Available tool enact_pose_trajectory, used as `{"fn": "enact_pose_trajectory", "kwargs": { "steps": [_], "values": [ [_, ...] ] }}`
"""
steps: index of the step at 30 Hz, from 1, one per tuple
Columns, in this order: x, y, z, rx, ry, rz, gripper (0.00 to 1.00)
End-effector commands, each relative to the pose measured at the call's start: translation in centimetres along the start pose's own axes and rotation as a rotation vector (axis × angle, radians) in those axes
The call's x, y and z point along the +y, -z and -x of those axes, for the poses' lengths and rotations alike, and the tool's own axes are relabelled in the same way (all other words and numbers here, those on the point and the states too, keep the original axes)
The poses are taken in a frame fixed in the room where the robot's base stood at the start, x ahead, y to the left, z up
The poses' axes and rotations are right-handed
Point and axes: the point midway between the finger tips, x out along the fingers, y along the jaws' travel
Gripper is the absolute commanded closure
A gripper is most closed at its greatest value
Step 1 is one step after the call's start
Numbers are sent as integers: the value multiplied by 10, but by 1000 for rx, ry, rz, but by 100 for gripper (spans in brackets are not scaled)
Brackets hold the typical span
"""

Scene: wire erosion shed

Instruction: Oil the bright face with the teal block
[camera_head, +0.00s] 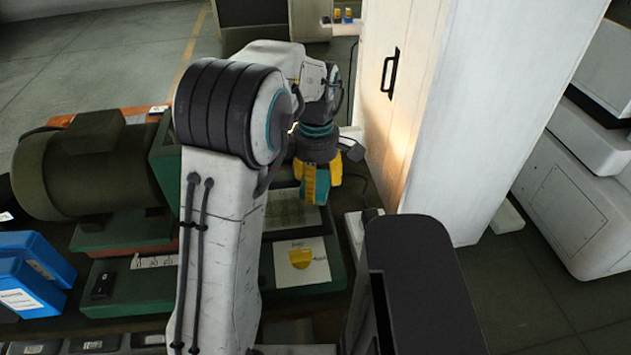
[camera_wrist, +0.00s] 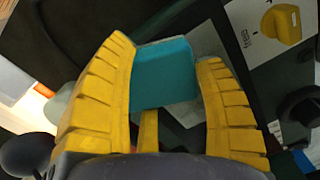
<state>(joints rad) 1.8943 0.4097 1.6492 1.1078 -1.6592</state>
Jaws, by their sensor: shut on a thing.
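My gripper (camera_head: 320,184) has yellow ribbed fingers and is shut on the teal block (camera_head: 316,191). In the wrist view the teal block (camera_wrist: 165,73) sits between the two fingers of my gripper (camera_wrist: 166,53), its far end sticking out past them. Behind and below the block is a grey, speckled flat plate (camera_head: 288,212), partly hidden by my arm. A pale strip of a surface (camera_wrist: 207,40) shows beside the block in the wrist view. I cannot tell whether the block touches it, or whether this is the bright face.
A dark green motor (camera_head: 85,165) stands left, blue boxes (camera_head: 35,270) at far left. A tall white cabinet (camera_head: 425,130) stands close on the right.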

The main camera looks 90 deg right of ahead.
Motion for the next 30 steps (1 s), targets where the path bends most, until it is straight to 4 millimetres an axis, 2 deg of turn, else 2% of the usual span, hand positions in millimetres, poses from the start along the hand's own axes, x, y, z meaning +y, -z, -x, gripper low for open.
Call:
{"fn": "enact_pose_trajectory", "kwargs": {
  "steps": [30],
  "values": [
    [0, 0, -11, 0, -1, 0, 65]
  ]
}}
